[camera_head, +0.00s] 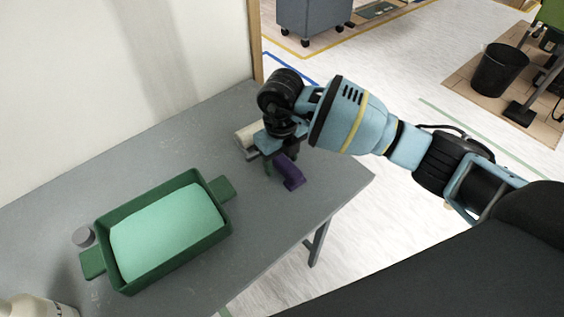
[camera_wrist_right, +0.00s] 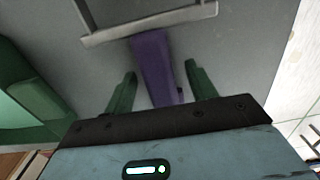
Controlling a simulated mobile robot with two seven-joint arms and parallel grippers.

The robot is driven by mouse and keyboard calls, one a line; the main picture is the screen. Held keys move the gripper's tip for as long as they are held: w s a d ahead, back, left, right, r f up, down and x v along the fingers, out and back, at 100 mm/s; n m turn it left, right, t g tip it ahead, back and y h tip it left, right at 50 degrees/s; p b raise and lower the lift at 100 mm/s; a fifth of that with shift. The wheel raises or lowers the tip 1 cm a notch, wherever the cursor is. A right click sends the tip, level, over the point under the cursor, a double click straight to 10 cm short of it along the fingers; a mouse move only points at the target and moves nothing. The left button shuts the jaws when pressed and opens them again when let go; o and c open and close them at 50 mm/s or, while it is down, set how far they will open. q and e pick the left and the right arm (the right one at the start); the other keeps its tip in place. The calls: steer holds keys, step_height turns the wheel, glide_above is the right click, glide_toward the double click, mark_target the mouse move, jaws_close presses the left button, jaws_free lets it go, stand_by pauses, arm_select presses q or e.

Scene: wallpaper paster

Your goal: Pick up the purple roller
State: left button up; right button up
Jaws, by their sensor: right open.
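The purple roller lies on the grey table, and its purple handle (camera_head: 289,172) shows just below my right gripper in the head view. A pale roller head (camera_head: 247,134) shows to the left of the gripper. In the right wrist view the purple handle (camera_wrist_right: 154,66) runs between the two green fingers, with a grey metal frame (camera_wrist_right: 150,27) at its far end. My right gripper (camera_wrist_right: 157,85) is open, with one finger on each side of the handle and visible gaps to it. In the head view the gripper (camera_head: 276,166) partly hides the roller. My left gripper is not in view.
A green tray (camera_head: 226,222) with light green contents stands on the table (camera_head: 262,235) at the left. A wall (camera_head: 110,70) bounds the table's back. The table's right edge is near the roller.

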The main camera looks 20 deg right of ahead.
mark_target(281, 158)
steer(key=shift+f, duration=0.2)
stand_by(0.6)
steer(key=shift+c, duration=0.5)
steer(key=c, duration=1.1)
step_height(281, 158, up, 10)
steer(key=shift+r, duration=0.25)
